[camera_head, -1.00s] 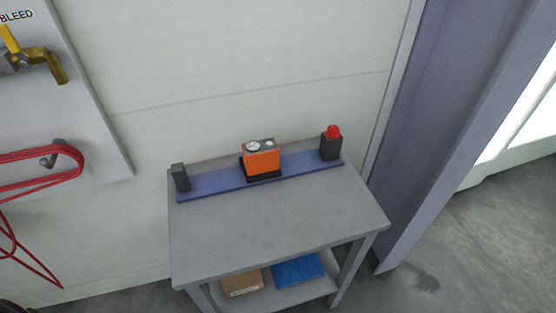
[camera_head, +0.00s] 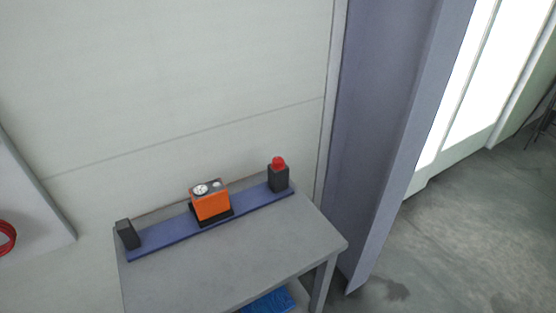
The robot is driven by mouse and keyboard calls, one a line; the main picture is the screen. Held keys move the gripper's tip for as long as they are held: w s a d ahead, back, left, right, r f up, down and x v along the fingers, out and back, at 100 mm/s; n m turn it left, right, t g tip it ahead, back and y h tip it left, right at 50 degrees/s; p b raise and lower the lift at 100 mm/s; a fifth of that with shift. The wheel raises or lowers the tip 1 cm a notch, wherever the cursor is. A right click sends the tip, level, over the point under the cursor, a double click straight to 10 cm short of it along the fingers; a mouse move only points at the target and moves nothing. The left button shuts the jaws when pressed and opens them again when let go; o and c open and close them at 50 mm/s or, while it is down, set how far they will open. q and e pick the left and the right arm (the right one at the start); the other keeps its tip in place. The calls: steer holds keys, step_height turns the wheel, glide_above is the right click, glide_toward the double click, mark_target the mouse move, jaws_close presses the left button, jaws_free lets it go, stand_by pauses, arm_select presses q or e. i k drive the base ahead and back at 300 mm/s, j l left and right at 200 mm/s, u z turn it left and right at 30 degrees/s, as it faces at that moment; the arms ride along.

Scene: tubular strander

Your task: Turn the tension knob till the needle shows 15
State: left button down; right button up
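An orange box (camera_head: 211,205) on a black base stands on a blue rail (camera_head: 163,240) along the back of a grey table (camera_head: 230,270). A round white dial (camera_head: 201,189) is on its top face. Neither of my grippers is in view.
A black block with a red top (camera_head: 278,175) stands at the rail's right end, and a black block (camera_head: 128,234) at its left end. A blue item (camera_head: 268,302) lies on the lower shelf. A purple-grey column (camera_head: 380,120) rises right of the table. The table's front is clear.

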mark_target(277, 163)
steer(key=i+l+u, duration=0.2)
steer(key=l, duration=0.15)
steer(key=i+l+u, duration=0.2)
steer(key=l, duration=0.15)
steer(key=i+l+u, duration=0.2)
steer(key=l, duration=0.2)
steer(key=k, duration=0.05)
